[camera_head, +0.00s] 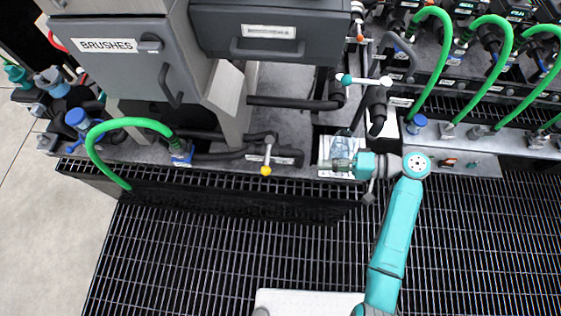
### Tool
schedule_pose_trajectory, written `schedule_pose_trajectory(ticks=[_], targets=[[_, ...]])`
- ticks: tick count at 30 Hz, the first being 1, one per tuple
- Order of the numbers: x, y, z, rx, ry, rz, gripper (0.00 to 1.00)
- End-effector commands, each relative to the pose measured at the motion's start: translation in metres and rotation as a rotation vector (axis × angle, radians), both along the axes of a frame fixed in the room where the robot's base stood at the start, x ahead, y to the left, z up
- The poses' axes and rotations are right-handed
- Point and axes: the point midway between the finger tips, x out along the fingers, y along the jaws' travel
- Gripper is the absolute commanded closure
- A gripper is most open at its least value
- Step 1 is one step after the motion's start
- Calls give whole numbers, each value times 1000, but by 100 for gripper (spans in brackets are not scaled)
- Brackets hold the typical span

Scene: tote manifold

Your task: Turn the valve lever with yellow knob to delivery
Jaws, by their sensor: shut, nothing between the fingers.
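The valve lever with the yellow knob (265,170) is left of centre, on a dark pipe along the front edge of the grey deck. Its light handle (268,155) points down in the picture, towards the grating, with the knob at its lower end. My gripper (326,164) is to the right of the lever, at about the same height in the picture, and points left. It is shut and empty, with a clear gap to the knob. My arm comes up from the bottom right. No delivery marking is readable.
A grey cabinet labelled BRUSHES (108,46) and a dark drawer (270,48) stand behind the lever. A clear vessel (342,146) is beside my gripper. A green hose (125,122) arches at left. Open grating (220,245) lies in front.

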Motion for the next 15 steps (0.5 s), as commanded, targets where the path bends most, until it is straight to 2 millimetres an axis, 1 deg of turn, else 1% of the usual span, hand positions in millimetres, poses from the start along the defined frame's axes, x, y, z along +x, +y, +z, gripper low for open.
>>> schedule_pose_trajectory(ticks=[1, 3, 7, 11, 15], targets=[[3, -3, 6, 9, -6, 19, 100], [3, -5, 10, 18, -8, 38, 100], [3, 0, 12, 23, -10, 51, 100], [3, 16, 8, 22, -9, 52, 100], [4, 41, 3, 21, -8, 53, 100]])
